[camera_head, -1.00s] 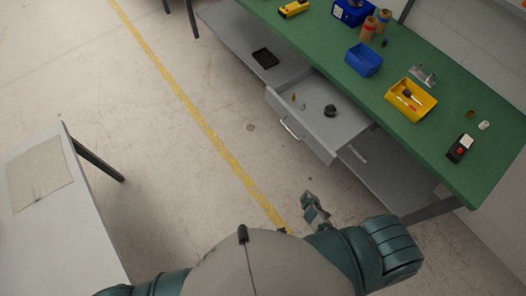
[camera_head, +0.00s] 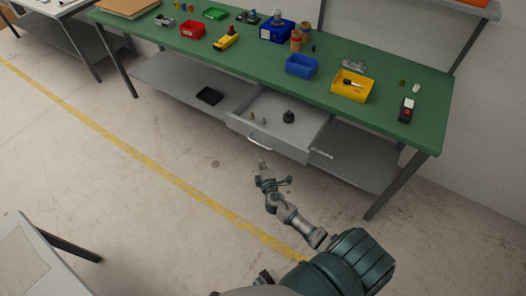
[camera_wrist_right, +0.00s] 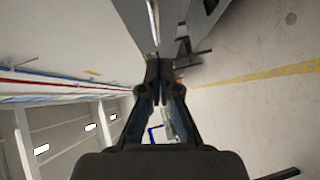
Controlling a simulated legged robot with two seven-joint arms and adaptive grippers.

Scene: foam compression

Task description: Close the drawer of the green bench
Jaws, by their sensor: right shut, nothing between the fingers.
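The green bench (camera_head: 235,66) stands across the head view. Its grey drawer (camera_head: 300,150) is pulled out below the top, with a pale bar handle (camera_head: 260,144) on its front. A dark round object (camera_head: 288,117) and small brass-coloured pieces (camera_head: 252,116) lie in the drawer. My right gripper (camera_head: 262,162) is in front of the drawer, just below the handle in the picture; I cannot tell whether it touches. In the right wrist view its fingers (camera_wrist_right: 157,65) are together, with nothing visible between them. My left gripper is not in view.
A lower shelf (camera_head: 170,75) under the bench holds a black tray (camera_head: 209,96). Yellow and blue bins (camera_head: 300,66) stand on the top. A pale table (camera_head: 25,262) is at the lower left. The floor before the drawer is clear.

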